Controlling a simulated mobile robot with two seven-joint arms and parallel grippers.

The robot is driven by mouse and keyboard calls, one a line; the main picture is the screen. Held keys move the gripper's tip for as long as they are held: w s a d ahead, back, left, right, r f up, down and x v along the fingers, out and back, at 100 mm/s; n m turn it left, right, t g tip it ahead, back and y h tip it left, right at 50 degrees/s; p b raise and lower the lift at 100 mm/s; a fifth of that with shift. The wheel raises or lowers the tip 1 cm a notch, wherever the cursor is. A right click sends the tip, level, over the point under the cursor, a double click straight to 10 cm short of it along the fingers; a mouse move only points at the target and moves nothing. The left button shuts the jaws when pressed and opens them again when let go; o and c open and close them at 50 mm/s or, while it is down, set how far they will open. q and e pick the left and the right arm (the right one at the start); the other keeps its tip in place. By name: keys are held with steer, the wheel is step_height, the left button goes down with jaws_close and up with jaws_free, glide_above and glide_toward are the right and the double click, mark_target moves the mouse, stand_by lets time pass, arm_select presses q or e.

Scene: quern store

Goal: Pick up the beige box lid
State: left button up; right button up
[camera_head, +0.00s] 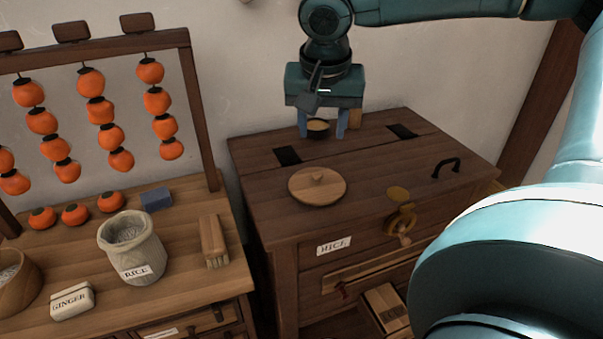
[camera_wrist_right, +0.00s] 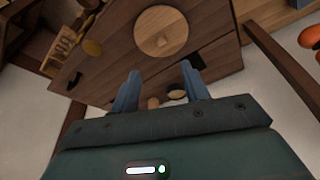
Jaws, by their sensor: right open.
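My right gripper (camera_head: 321,135) points down over the back of the wooden chest, fingers apart and empty. It also shows in the right wrist view (camera_wrist_right: 160,70). A small round dark thing with a beige top (camera_head: 318,125) shows between the fingers in the head view; it also shows in the wrist view (camera_wrist_right: 177,94). I cannot tell whether the fingers are around it or in front of it, or whether its top is the beige box lid. A larger round tan wooden lid with a knob (camera_head: 317,187) lies on the chest top, in front of the gripper. My left gripper is out of view.
The chest (camera_head: 270,208) has a black handle (camera_head: 446,168) and brass crank. A small wooden block (camera_head: 356,116) is by the right finger. The left table holds a rice sack (camera_head: 133,250), a beige ginger box (camera_head: 73,301), a brush (camera_head: 214,240) and hanging orange fruit.

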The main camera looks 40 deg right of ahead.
glide_above(317, 173)
steer(key=s+a, duration=0.1)
steer(key=s, duration=0.1)
steer(key=f, duration=0.6)
steer(key=shift+s+f, duration=0.2)
steer(key=shift+f, duration=0.1)
steer(key=shift+w+p+x, duration=0.2)
steer(key=shift+x, duration=1.3)
steer(key=shift+w+p+x, duration=0.15)
steer(key=shift+w+x, duration=0.1)
steer(key=shift+x, duration=1.25)
steer(key=shift+a+r, duration=0.1)
steer(key=shift+a, duration=0.05)
jaws_close()
